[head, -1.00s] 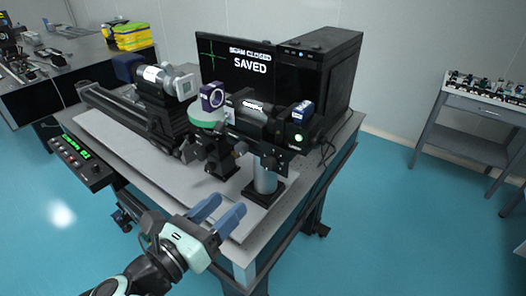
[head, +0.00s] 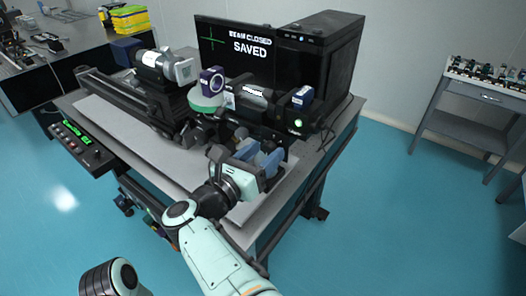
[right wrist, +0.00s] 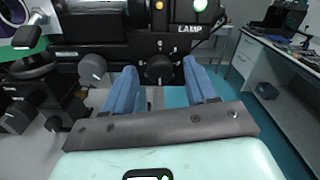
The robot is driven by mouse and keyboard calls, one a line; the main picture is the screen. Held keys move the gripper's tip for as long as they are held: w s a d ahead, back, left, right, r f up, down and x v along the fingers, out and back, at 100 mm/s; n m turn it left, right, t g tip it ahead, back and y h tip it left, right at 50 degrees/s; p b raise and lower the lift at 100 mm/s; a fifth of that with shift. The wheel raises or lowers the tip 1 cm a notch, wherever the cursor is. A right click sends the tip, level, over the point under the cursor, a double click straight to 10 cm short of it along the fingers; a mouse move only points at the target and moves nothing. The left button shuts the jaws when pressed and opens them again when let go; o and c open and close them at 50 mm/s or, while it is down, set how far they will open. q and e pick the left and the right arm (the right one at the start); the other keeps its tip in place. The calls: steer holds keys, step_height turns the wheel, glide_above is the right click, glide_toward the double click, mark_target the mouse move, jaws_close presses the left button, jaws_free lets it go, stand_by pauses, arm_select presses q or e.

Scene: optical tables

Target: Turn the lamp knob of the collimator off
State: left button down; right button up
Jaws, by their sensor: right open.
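The collimator (head: 262,92) is a black barrel unit at the right end of the optical table, with a lit green lamp (head: 298,123) on its end. In the right wrist view the word LAMP is printed on its black housing, with the lit lamp (right wrist: 200,5) above. A round black lamp knob (right wrist: 159,69) sits below the housing, ahead of my right gripper (right wrist: 166,80) and between its two blue fingers in the picture. The fingers are open, and no contact with the knob shows. In the head view my right gripper (head: 268,160) hides the knob area. My left gripper is out of view.
A monitor (head: 235,50) behind reads BEAM CLOSED and SAVED. A black computer tower (head: 325,55) stands beside it. A control box (head: 82,147) with green text hangs at the table's left edge. Another round knob (right wrist: 92,67) lies left of the gripper. The floor to the right is clear.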

steer(key=shift+w+d, duration=0.1)
steer(key=shift+w, duration=0.1)
steer(key=c, duration=1.1)
steer(key=shift+o, duration=0.2)
